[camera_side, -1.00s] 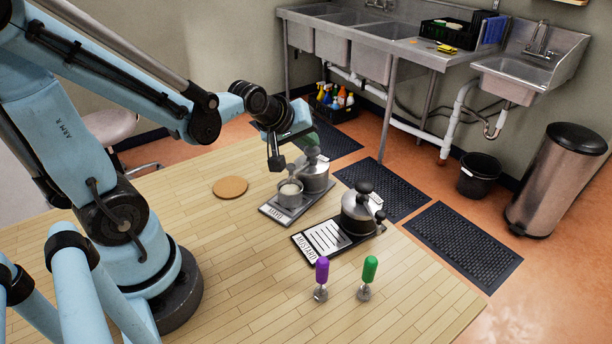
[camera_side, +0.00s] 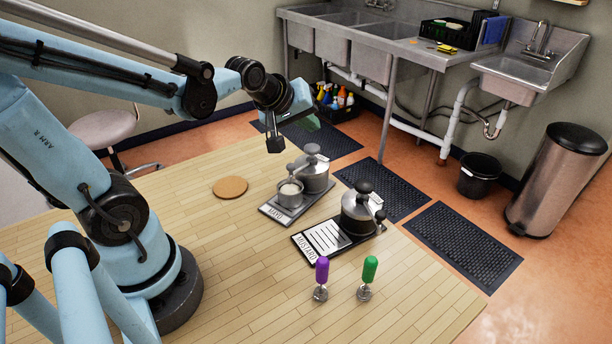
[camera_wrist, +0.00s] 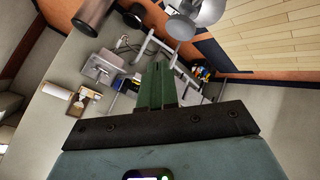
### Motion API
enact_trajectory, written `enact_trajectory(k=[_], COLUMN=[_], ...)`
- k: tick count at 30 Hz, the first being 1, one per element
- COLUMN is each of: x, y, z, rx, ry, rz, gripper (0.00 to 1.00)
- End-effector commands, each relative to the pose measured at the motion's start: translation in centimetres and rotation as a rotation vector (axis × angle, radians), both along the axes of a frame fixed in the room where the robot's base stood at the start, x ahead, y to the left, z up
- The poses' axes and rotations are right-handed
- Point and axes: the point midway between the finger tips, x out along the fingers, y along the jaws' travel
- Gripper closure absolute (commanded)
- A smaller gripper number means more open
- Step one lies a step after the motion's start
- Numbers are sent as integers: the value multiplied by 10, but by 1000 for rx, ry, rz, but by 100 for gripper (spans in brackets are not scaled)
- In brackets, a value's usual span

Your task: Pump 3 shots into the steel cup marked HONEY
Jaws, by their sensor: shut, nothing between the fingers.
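My gripper (camera_side: 275,145) is shut and empty, in the air above and left of the rear steel pump pot (camera_side: 316,178). In the wrist view its green fingers (camera_wrist: 158,88) are together. A steel cup (camera_side: 290,195) with pale contents stands upright before that pot, on a board whose small label seems to read MAYO. A second steel pot (camera_side: 357,215) with a black-knobbed top stands on a board labelled MUSTARD (camera_side: 327,238). I can read no HONEY mark. In the wrist view, round metal ware (camera_wrist: 190,15) shows at the top edge, partly cut off.
A round cork mat (camera_side: 230,187) lies left of the cup. Table around the mat is clear. Sinks and a bin stand beyond.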

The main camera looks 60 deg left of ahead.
Motion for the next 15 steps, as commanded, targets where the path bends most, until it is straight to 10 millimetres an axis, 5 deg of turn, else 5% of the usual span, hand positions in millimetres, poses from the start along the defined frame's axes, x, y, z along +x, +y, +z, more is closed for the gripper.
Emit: enact_trajectory(k=[15], x=[-1], y=[0], z=[41], rx=[0], ry=[0], rz=[0], gripper=[100])
